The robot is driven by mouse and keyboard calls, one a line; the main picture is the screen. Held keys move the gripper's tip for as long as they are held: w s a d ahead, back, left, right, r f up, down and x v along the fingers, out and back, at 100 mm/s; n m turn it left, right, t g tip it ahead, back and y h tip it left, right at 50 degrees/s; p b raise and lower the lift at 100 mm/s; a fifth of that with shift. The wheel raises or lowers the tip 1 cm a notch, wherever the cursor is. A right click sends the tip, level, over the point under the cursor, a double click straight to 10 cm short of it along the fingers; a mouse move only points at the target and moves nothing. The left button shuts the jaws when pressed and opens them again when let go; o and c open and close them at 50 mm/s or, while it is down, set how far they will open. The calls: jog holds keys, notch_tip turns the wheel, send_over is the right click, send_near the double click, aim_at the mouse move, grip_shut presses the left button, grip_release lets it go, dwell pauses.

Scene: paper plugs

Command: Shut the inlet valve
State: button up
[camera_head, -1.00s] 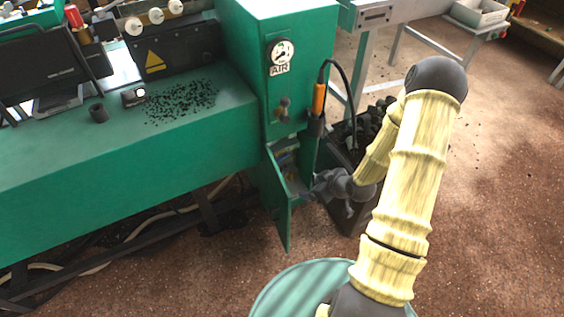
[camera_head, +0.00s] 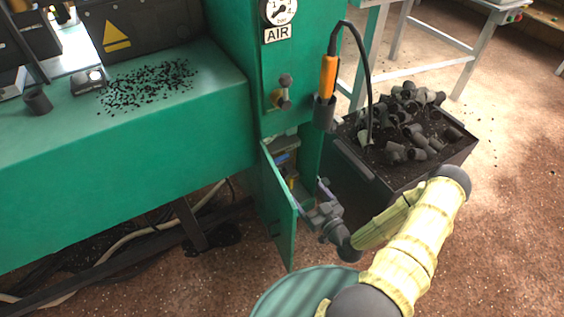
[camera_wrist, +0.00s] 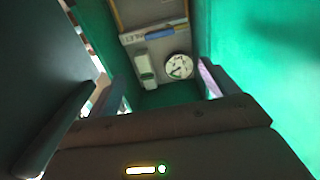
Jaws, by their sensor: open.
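My gripper (camera_head: 316,203) is open at the mouth of a small open compartment in the green machine (camera_head: 228,110). Its fingers stand apart at left and right in the wrist view (camera_wrist: 160,84), with nothing between them touching. Beyond them inside are a round white-faced dial (camera_wrist: 178,67), a pale upright cylinder part (camera_wrist: 145,72) and a blue bar (camera_wrist: 160,32). The head view shows a blue part (camera_head: 281,158) and a small yellow part (camera_head: 291,182) there. I cannot tell which part is the inlet valve.
The green door (camera_head: 275,208) hangs open left of my gripper. A dark crate (camera_head: 430,175) of black pipe pieces stands at right. An orange-handled tool (camera_head: 328,76) with a cable hangs above. A round green-striped top (camera_head: 300,292) is in front.

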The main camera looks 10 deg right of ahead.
aim_at(282, 160)
jog(key=b+x, duration=0.2)
jog(key=x, duration=0.6)
jog(key=b+x, duration=0.3)
jog(key=x, duration=0.5)
jog(key=shift+w+f, duration=0.15)
jog(key=shift+f, duration=0.05)
jog(key=shift+w+a+r+b, duration=0.15)
jog(key=shift+w+b, duration=0.2)
jog(key=shift+w, duration=0.2)
jog(key=c, duration=1)
